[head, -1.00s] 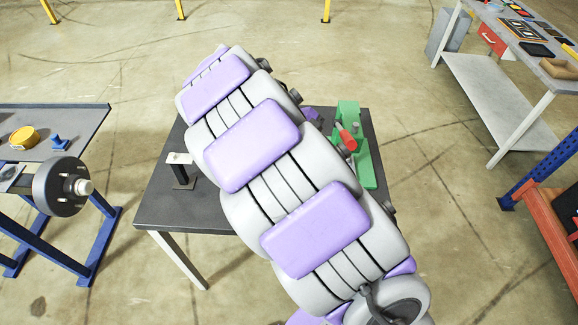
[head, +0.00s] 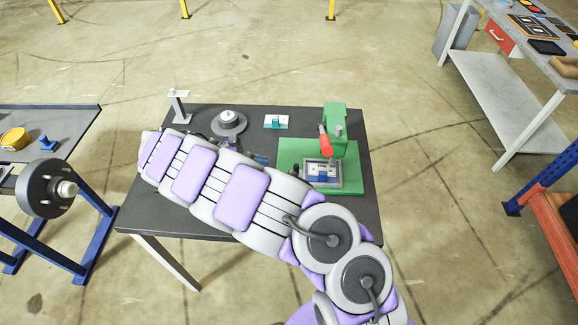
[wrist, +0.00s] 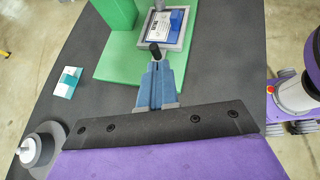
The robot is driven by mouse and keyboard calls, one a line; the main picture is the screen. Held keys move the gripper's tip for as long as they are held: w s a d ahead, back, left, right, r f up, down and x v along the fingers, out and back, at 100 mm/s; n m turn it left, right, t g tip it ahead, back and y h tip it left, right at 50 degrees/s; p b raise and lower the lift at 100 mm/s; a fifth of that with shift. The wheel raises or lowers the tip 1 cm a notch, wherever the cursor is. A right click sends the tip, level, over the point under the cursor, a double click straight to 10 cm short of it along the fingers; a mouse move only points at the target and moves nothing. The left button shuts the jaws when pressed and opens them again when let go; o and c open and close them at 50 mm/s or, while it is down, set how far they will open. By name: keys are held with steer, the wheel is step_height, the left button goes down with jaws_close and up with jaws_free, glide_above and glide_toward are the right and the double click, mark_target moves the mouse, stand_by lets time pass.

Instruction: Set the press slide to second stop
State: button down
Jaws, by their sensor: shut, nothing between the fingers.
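The green press (head: 337,122) with a red handle (head: 325,142) stands on the right side of the dark table. On its green base (head: 349,180) is a grey-framed plate (head: 336,184) with a white label and a blue block (head: 322,177); this plate also shows in the wrist view (wrist: 183,41). A black knob (wrist: 155,50) stands at the plate's near side, just past my fingertips. My gripper (wrist: 157,68) is shut and empty, its blue fingers pointing at the knob. Whether they touch it I cannot tell. In the head view the gripper (head: 261,159) is partly hidden behind my arm.
A round grey fixture (head: 228,122), a small white and teal card block (head: 276,122) and a small stand (head: 178,104) are on the dark table (head: 365,225). A side bench (head: 60,120) stands left, a blue and orange rack (head: 555,180) right.

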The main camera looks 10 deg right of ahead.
steer(key=a+f+n+t, duration=0.1)
steer(key=a+f+n, duration=0.1)
steer(key=a+f, duration=0.2)
steer(key=b, duration=0.3)
glide_toward(304, 176)
steer(key=w, duration=0.1)
steer(key=w+d+f, duration=0.1)
steer(key=w, duration=0.1)
steer(key=shift+f, duration=0.15)
steer(key=shift+w+d+b, duration=0.15)
steer(key=shift+d+b, duration=0.2)
steer(key=shift+b, duration=0.1)
steer(key=shift+d, duration=0.55)
steer(key=shift+s+d+r+p, duration=0.2)
steer(key=shift+d+p, duration=0.2)
steer(key=shift+d, duration=0.05)
steer(key=d, duration=0.1)
steer(key=s+d+p, duration=0.1)
steer(key=d, duration=0.1)
steer(key=d+p, duration=0.1)
steer(key=d, duration=0.1)
steer(key=shift+s+d, duration=0.1)
steer(key=shift+s, duration=0.3)
steer(key=shift+f, duration=0.1)
